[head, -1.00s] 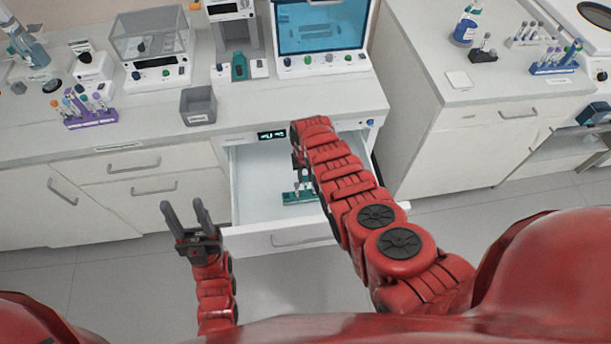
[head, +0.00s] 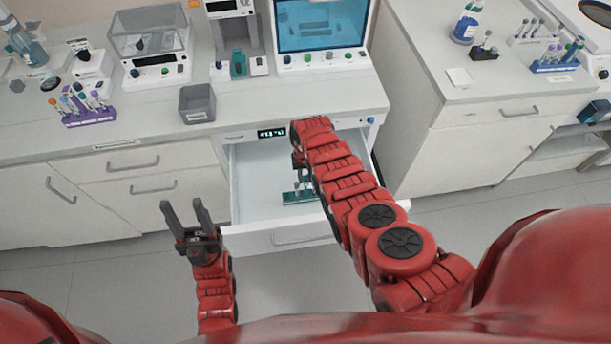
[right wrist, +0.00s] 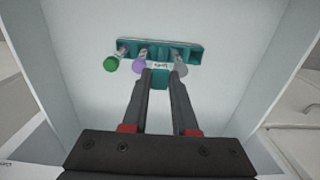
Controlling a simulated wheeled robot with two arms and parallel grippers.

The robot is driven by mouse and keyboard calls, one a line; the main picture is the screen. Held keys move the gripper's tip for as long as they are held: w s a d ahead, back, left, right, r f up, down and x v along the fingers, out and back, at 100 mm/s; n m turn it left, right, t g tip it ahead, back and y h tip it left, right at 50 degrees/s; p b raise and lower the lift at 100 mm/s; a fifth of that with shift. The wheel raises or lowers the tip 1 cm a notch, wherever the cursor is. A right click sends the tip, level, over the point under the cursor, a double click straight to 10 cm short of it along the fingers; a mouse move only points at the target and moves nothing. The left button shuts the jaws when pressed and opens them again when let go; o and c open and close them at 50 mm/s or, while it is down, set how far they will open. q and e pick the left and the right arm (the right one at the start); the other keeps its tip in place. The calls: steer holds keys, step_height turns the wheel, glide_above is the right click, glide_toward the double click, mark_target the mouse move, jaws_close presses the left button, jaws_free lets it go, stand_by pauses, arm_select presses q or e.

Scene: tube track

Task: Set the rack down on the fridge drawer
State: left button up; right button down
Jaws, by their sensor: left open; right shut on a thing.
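The teal rack (head: 297,197) is low inside the open fridge drawer (head: 253,188), partly hidden behind my right arm in the head view. In the right wrist view the rack (right wrist: 190,52) holds tubes with green, purple and grey caps. My right gripper (right wrist: 161,80) is shut on the rack's teal middle tab. I cannot tell whether the rack's underside touches the drawer floor (right wrist: 95,85). In the head view my right gripper (head: 302,180) is mostly hidden by my arm. My left gripper (head: 188,207) is open and empty, left of the drawer front.
The drawer front (head: 275,238) and side walls surround the right gripper. The counter (head: 150,120) above carries a grey bin (head: 197,103), a purple tube rack (head: 88,117) and instruments. The drawer floor left of the rack is clear.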

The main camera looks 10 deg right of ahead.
steer(key=shift+f, duration=0.15)
steer(key=shift+f+b, duration=0.2)
steer(key=shift+b, duration=0.15)
steer(key=c, duration=0.6)
jaws_free()
steer(key=shift+r, duration=0.15)
